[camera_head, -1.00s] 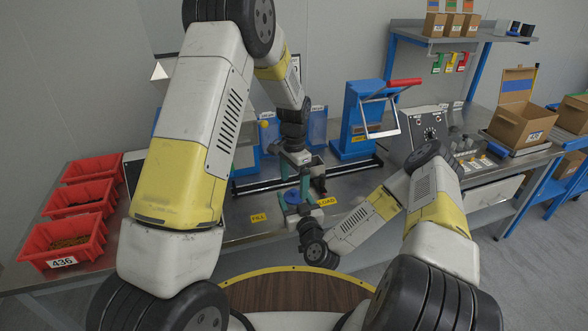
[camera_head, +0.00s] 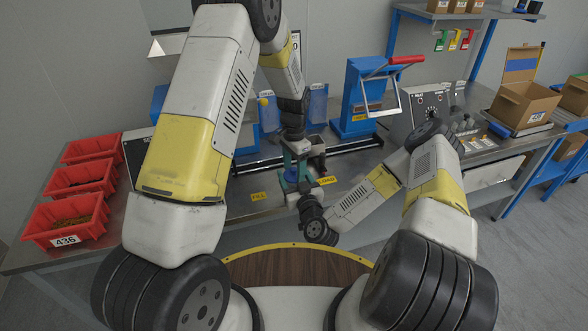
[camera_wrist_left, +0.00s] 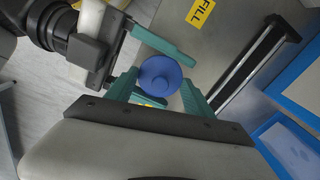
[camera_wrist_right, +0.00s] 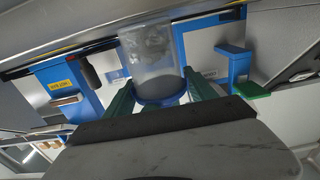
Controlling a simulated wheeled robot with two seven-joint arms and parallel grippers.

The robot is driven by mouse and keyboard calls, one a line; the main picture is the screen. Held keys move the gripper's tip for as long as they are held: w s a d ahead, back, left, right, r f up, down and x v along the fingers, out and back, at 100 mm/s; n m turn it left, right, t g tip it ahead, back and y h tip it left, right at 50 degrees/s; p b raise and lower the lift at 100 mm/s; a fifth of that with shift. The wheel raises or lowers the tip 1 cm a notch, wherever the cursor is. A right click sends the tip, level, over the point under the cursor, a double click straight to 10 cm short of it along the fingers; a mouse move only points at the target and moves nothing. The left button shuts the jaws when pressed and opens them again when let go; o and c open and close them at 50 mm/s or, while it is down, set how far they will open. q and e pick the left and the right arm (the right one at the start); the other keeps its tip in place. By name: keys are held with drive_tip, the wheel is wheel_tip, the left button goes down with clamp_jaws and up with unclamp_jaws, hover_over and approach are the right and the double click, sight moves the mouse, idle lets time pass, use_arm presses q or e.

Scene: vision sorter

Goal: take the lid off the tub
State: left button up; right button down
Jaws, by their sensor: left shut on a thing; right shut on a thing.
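The blue round lid (camera_wrist_left: 160,76) with a raised knob shows in the left wrist view. My left gripper (camera_wrist_left: 160,90) is shut on it, with teal fingers on either side. In the head view the lid (camera_head: 292,174) is below the left gripper (camera_head: 295,168). The tub (camera_wrist_right: 150,55) is a clear, greyish cylinder with a blue end in the right wrist view. My right gripper (camera_wrist_right: 160,95) is shut on the tub, one finger on each side. Whether the lid is still seated on the tub cannot be told; the arms hide much of the tub in the head view.
Yellow FILL (camera_head: 259,196) and LOAD (camera_head: 327,181) labels mark the bench. A blue press (camera_head: 355,95) with a red handle stands behind. Red bins (camera_head: 62,222) are at left, and an open carton (camera_head: 525,103) is at right. Bare bench lies near the FILL label.

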sight(294, 167)
use_arm(q)
drive_tip(key=shift+r, duration=0.2)
drive_tip(key=shift+r, duration=0.6)
use_arm(e)
drive_tip(key=shift+f, duration=0.2)
use_arm(q)
drive_tip(key=shift+r, duration=0.15)
clamp_jaws()
drive_tip(key=shift+r, duration=0.2)
drive_tip(key=shift+w, duration=0.1)
use_arm(e)
drive_tip(key=shift+f, duration=0.1)
use_arm(q)
drive_tip(key=shift+d, duration=0.1)
drive_tip(key=shift+r+t+y, duration=0.4)
drive_tip(key=shift+t, duration=0.2)
drive_tip(key=shift+r, duration=0.1)
